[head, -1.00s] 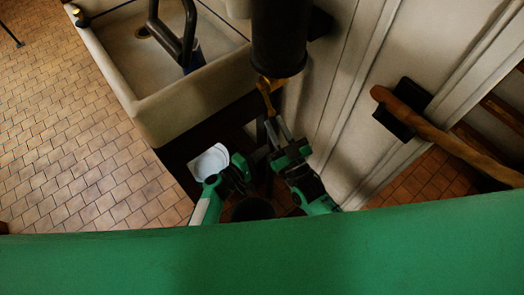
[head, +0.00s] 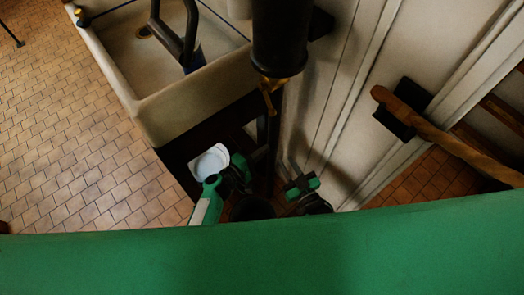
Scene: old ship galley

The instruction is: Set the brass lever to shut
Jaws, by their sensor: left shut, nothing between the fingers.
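The brass lever (head: 269,94) hangs below a thick black vertical pipe (head: 279,45). Its handle points down and a little right. My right gripper (head: 288,168) is below the lever, apart from it. Its two thin fingers point up the picture with a gap between them, and nothing shows in the gap. My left gripper (head: 238,170) is dark and low, left of the right one, beside a white round dish; it is shut and away from the lever. Its fingertips are hard to make out in the shadow.
A pale stone sink (head: 196,104) stands left of the pipe. A white panelled wall (head: 335,75) is close on the right, with a wooden rail (head: 440,130) on a black bracket. A green surface fills the bottom.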

